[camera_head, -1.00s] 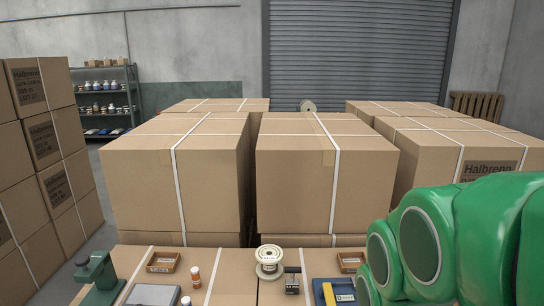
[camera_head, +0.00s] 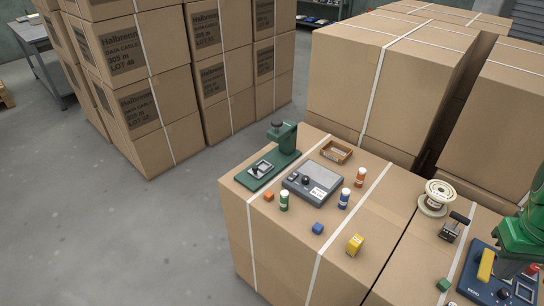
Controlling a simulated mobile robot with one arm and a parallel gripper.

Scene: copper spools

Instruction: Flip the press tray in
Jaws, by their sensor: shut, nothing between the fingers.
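A green press (camera_head: 285,138) stands at the back left of the carton top in the head view. Its upright post has a dark knob on top, and its flat green base reaches toward the front left. A small grey tray (camera_head: 261,168) with a pale piece on it lies over the base, in front of the post. I cannot tell how far it is turned out. Part of my green arm shows at the right edge, far from the press. My gripper's fingers are not in the frame.
A grey scale (camera_head: 313,182), a wooden bin (camera_head: 336,151), small bottles and coloured blocks stand right of the press. A spool (camera_head: 436,197), a black hand tool (camera_head: 453,226) and a blue panel (camera_head: 500,278) are farther right. Floor left of the carton is clear; stacked cartons (camera_head: 150,100) stand behind.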

